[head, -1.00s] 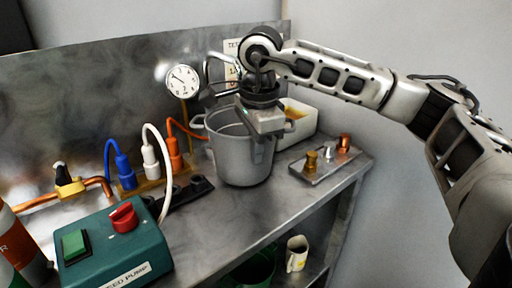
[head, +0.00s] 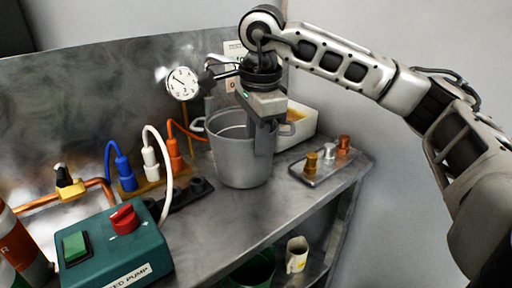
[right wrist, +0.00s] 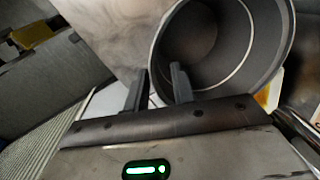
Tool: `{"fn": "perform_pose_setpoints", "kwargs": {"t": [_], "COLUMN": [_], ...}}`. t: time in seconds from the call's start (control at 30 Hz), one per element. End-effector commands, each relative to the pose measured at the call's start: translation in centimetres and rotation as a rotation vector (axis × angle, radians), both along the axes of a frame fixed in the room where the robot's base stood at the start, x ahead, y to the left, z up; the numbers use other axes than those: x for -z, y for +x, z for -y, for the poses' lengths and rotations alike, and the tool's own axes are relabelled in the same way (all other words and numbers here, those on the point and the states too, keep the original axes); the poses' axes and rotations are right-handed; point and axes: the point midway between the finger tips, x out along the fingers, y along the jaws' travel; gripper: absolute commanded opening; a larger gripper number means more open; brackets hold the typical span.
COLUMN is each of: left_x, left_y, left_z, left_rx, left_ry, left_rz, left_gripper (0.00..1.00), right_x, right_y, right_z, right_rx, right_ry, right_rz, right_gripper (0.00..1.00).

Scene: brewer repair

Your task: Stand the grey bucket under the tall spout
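The grey bucket (head: 232,165) stands upright on the metal counter, with an ear on each side of its rim. My right gripper (head: 264,138) points down at the bucket's right rim. In the right wrist view its two fingers (right wrist: 158,84) are spread with a gap between them. One finger shows against the bucket's dark inside (right wrist: 215,50), the other outside the rim. I cannot tell if either finger touches the wall. A metal pipe (head: 209,103) rises behind the bucket, largely hidden by my wrist; I cannot tell if it is the tall spout. My left gripper is out of view.
A white bin (head: 307,122) stands behind right of the bucket. A small tray (head: 318,178) with metal fittings lies near the right edge. A dark rack (head: 185,197), coloured plugs (head: 150,160) and a teal pump box (head: 112,250) are left.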

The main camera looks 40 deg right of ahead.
Motion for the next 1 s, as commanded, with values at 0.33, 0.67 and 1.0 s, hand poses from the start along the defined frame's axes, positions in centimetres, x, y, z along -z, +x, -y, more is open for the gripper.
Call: {"fn": "perform_pose_setpoints", "kwargs": {"t": [0.33,0.67,1.0], "left_x": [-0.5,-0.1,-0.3], "left_y": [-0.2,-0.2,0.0], "left_z": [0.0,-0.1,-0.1], "left_rx": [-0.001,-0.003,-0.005], "left_ry": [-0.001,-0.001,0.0], "left_rz": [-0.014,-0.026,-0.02], "left_gripper": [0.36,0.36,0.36], "right_x": [-7.3,-8.7,-8.7], "right_y": [-0.7,-0.9,-0.9], "right_z": [-0.2,-0.2,-0.2], "right_rx": [-0.001,-0.001,-0.001], "right_ry": [0.0,0.0,0.0], "right_rz": [0.003,-0.001,0.0], "right_gripper": [0.25,0.25,0.25]}}
